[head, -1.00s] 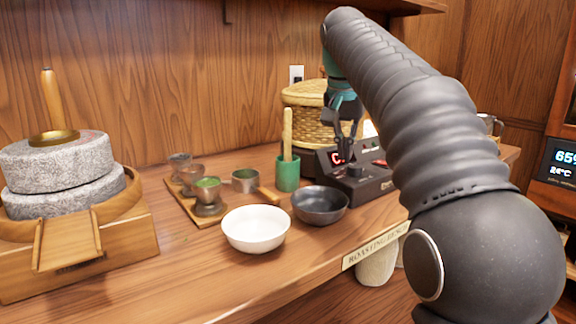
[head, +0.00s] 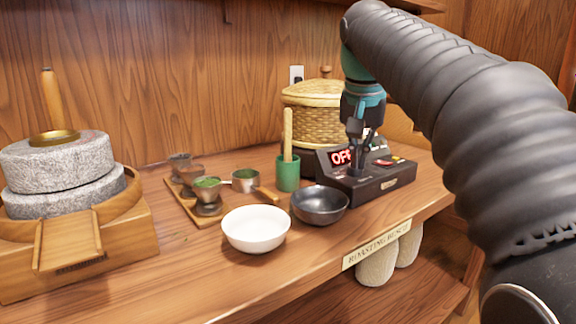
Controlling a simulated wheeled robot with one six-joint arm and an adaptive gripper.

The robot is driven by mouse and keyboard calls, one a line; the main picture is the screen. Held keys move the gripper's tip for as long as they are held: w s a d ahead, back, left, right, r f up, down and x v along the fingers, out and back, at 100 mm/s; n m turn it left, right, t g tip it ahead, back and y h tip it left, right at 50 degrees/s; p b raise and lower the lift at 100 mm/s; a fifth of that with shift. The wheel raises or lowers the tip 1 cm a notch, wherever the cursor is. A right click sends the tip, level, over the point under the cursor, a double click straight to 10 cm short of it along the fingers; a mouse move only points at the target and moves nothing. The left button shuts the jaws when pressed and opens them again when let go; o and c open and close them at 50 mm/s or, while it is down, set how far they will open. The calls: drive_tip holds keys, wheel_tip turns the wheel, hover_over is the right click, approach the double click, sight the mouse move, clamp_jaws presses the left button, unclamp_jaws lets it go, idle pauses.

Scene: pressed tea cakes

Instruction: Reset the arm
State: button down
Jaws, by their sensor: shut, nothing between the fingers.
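My gripper (head: 359,170) hangs from my dark ribbed arm, pointing down, with its fingers together and nothing seen between them. It is in front of the black device (head: 372,187) on the wooden bench, whose red display (head: 342,157) reads what looks like "OFF", partly covered by the fingers. I cannot tell whether the fingertips touch the device. The teal wrist section (head: 364,90) sits above the gripper. My arm fills the upper right of the view.
A dark bowl (head: 320,205) and a white bowl (head: 256,229) stand left of the device. A green cup (head: 288,173) holds a wooden stick. A lidded basket (head: 313,112) stands behind. A stone mill (head: 60,165) is at the far left. The bench front (head: 230,290) is clear.

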drive_tip(key=s+d+f+n+t, duration=0.2)
drive_tip(key=s+f+n, duration=0.1)
drive_tip(key=s+f, duration=2)
wheel_tip(320, 180, down, 2)
drive_tip(key=shift+s+d+f+y, duration=0.2)
drive_tip(key=shift+d+y, duration=0.1)
drive_tip(key=shift+y, duration=0.1)
